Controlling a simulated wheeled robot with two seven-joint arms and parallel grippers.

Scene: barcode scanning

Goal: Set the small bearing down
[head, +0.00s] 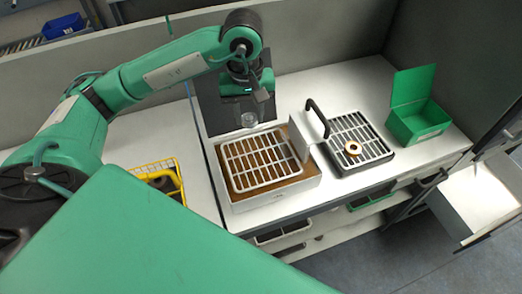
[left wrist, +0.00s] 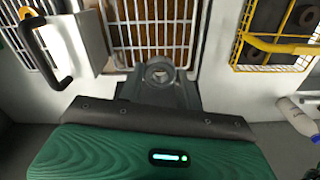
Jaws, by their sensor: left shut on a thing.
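My left gripper (head: 250,100) hangs over the back of the brown tray with the white slatted rack. It is shut on a small grey bearing (head: 248,120), a ring shape that hangs at its fingertips, above the rack. In the left wrist view the bearing (left wrist: 158,73) sits between the fingertips of the gripper (left wrist: 159,92), with the rack behind it. The white rack (head: 262,158) is empty. Another ring (head: 353,147), gold and white, lies on the dark slatted rack (head: 375,152) to the right. My right gripper is not in view.
A white block with a black handle (head: 318,117) stands between the two racks. An open green box (head: 420,122) stands at the right. A yellow wire basket (head: 167,180) with dark round parts stands at the left. A white bottle (left wrist: 297,115) shows at the wrist view's right edge.

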